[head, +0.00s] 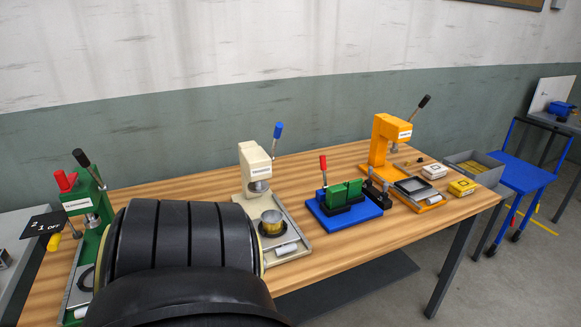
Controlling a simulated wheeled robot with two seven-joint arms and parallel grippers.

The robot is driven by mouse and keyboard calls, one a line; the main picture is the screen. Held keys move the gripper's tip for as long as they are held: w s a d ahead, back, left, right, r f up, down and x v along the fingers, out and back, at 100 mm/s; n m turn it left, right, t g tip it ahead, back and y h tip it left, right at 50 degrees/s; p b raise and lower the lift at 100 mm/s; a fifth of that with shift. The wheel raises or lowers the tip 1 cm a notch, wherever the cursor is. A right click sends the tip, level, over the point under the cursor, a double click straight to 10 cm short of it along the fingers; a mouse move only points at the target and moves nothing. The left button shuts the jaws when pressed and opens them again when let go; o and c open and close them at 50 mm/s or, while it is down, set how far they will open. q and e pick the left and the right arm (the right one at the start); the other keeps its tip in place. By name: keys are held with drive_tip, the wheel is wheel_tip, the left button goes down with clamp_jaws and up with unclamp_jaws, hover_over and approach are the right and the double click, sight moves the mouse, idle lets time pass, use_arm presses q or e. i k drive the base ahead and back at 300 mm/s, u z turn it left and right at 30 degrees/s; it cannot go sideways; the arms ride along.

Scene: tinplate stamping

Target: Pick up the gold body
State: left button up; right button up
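A short gold cylinder, which looks like the gold body (271,223), stands upright on a dark round seat on the base of the cream press (255,172). The press head is above and behind it, with a visible gap. Neither gripper shows in the head view. A large black ribbed part of my own arm fills the lower left foreground and hides part of the bench between the green and cream presses.
A blue cart (524,172) stands right of the bench.

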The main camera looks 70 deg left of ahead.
sight(269, 215)
drive_tip(key=u, duration=1)
drive_tip(key=i, duration=1)
drive_tip(key=u, duration=1.1)
